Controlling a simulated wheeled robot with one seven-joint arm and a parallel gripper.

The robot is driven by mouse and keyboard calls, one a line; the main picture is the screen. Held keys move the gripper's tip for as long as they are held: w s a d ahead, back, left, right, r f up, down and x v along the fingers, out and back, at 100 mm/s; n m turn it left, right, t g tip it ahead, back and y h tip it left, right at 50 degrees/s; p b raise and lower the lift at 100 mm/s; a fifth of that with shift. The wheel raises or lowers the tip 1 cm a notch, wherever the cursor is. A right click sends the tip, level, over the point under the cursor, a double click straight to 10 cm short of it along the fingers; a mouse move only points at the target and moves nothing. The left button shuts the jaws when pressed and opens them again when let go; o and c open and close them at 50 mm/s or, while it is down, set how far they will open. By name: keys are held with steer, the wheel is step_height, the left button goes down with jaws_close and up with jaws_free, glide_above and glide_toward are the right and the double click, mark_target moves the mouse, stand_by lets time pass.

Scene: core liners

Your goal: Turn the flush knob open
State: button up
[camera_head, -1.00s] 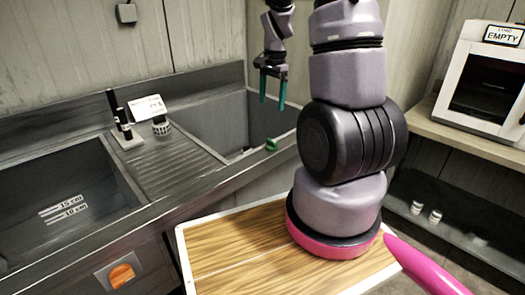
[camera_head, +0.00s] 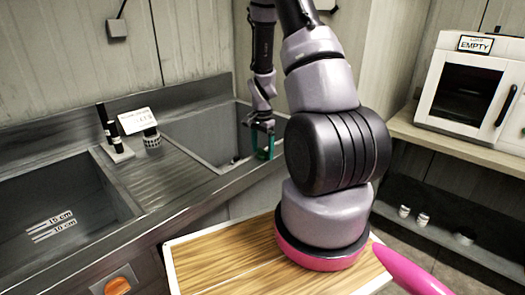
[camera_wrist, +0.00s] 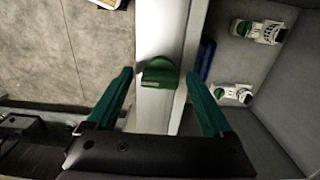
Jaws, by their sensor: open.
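A green knob (camera_wrist: 160,72) sits on the pale rim of the sink in the wrist view. My gripper (camera_wrist: 159,73) is open, with one teal finger on each side of the knob in the picture. Neither finger appears to touch it, and I cannot tell how far the tips are above the rim. In the head view my gripper (camera_head: 259,146) points down at the front edge of the right basin, where it hides the knob.
Two white fittings with green parts (camera_wrist: 258,31) (camera_wrist: 232,94) lie in the basin. An orange knob (camera_head: 117,286) is on the sink's front panel. A card (camera_head: 137,120) stands on the drainboard. A wood-topped board (camera_head: 225,262) lies under my arm.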

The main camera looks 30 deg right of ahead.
steer(key=shift+f, duration=0.2)
steer(key=shift+c, duration=0.3)
jaws_close()
